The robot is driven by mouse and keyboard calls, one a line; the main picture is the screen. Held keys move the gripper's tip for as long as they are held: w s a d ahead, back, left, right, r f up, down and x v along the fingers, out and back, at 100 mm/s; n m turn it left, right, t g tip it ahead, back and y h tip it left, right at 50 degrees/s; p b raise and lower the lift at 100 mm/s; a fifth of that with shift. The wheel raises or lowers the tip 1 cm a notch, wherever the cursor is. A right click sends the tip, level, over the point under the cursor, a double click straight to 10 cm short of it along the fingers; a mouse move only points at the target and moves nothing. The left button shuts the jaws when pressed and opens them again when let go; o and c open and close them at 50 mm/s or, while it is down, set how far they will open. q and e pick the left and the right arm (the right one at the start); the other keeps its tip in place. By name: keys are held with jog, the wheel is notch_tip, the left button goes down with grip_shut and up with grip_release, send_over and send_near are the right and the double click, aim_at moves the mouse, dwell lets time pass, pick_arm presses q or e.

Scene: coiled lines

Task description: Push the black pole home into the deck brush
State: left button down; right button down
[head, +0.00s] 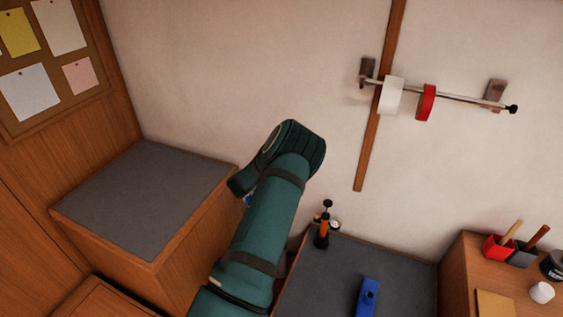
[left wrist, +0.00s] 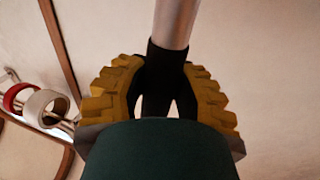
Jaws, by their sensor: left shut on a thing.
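In the left wrist view, my left gripper (left wrist: 167,95), with yellow ridged fingers, is shut on the black end of a pole (left wrist: 168,62). Above the fingers the pole continues as a shiny grey-pink shaft out of the top of the picture. Its lower end is hidden by the fingers and my green wrist. In the head view my green arm hides the gripper and the pole. A blue block with a dark socket (head: 367,297), which looks like the deck brush, lies on the grey-topped counter at the bottom, right of my arm. My right gripper is not in view.
An orange and black pump (head: 322,232) stands on the grey counter (head: 410,270). A wall rail holds a white roll (head: 390,95) and a red roll (head: 426,102). Red (head: 497,247) and grey holders stand on the wooden cabinet at right. The left grey-topped box (head: 145,200) is clear.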

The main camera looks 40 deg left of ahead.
pick_arm(q)
notch_tip(320, 180, up, 6)
jog(key=shift+f, duration=0.1)
jog(key=shift+d, duration=0.1)
dwell(0.4)
